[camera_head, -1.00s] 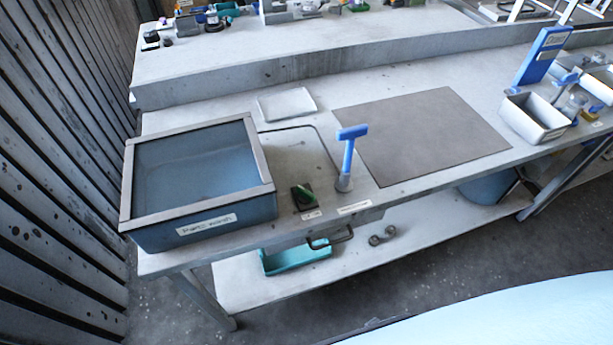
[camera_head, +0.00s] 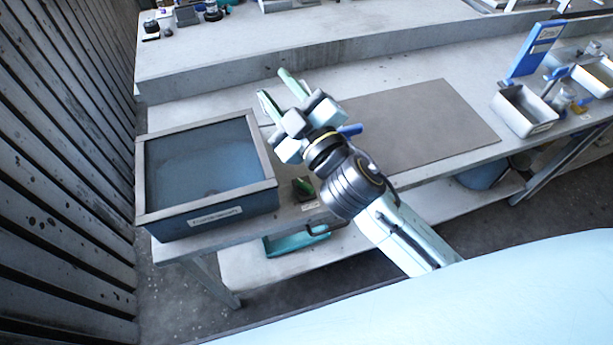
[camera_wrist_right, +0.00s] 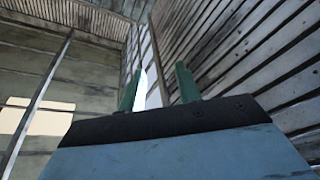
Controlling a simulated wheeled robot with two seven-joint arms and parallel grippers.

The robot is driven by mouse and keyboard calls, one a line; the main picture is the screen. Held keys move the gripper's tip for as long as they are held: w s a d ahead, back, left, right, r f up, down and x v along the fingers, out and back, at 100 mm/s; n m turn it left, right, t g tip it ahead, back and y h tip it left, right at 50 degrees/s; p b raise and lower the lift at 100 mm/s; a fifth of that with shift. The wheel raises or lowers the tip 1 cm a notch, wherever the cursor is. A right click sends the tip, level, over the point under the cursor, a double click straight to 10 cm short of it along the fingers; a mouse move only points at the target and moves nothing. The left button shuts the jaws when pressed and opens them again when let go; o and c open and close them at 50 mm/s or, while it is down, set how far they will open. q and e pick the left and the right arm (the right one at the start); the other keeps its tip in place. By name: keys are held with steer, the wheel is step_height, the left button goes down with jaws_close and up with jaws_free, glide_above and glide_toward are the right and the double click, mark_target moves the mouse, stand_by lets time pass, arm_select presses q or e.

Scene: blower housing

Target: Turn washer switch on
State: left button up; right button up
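The washer switch, a small dark block with a green lever (camera_head: 304,187), sits on the bench at the front right corner of the parts-wash basin (camera_head: 208,222). My right gripper (camera_head: 276,88) is raised above the bench, up and to the left of its wrist, with its two green fingers apart and nothing between them. It is above and behind the switch and does not touch it. The right wrist view shows the two fingers (camera_wrist_right: 160,90) apart against walls and windows; the switch is not in that view. My left gripper is not in view.
A blue T-shaped handle (camera_head: 350,130) is mostly hidden behind my right arm. A grey mat (camera_head: 425,125) lies to the right. A metal bin (camera_head: 524,112) and blue stand (camera_head: 537,48) are farther right. A teal tray (camera_head: 290,243) lies on the lower shelf.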

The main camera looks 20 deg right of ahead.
steer(key=s+a+r+n+g+y, duration=0.25)
steer(key=a+r+n+y, duration=0.25)
steer(key=a+n+y, duration=0.4)
steer(key=s+a+f+n+g+y, duration=0.25)
steer(key=a+n+g+y, duration=0.35)
steer(key=n+g, duration=0.6)
steer(key=n+g+h, duration=0.5)
steer(key=n+h, duration=0.5)
steer(key=h, duration=1.1)
glide_above(307, 185)
step_height(307, 185, down, 18)
step_height(307, 185, down, 12)
steer(key=shift+w+f+p, duration=0.1)
steer(key=shift+f+p, duration=0.15)
steer(key=shift+p, duration=0.45)
steer(key=shift+c, duration=0.2)
